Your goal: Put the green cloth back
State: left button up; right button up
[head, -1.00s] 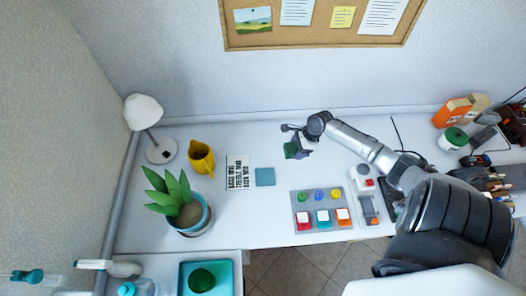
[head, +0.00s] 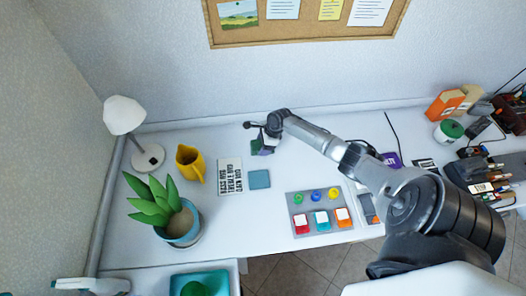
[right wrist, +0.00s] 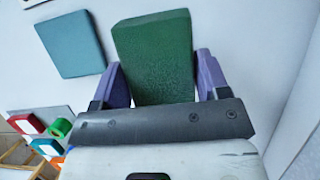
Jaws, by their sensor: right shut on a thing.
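My right gripper (head: 262,147) is shut on the green cloth (head: 254,146), a folded block that looks small and dark in the head view. In the right wrist view the green cloth (right wrist: 155,55) stands out between the two purple fingers of the gripper (right wrist: 161,75). The gripper holds it over the back of the white table, behind a flat blue cloth (head: 259,179). The blue cloth also shows at the upper left of the right wrist view (right wrist: 70,44). I cannot tell the height of the green cloth above the table. My left gripper is out of view.
A printed card (head: 230,176), a yellow jug (head: 190,162), a potted plant (head: 180,230) and a lamp (head: 125,115) stand to the left. A grey tray (head: 305,228) with coloured blocks and rings lies in front. The white table (head: 225,218) is bare around the cards.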

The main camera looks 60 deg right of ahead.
notch_tip(320, 180, down, 4)
jog(key=shift+r+b, duration=0.15)
jog(key=shift+b, duration=0.65)
jog(key=shift+f, duration=0.2)
jog(key=o, duration=0.8)
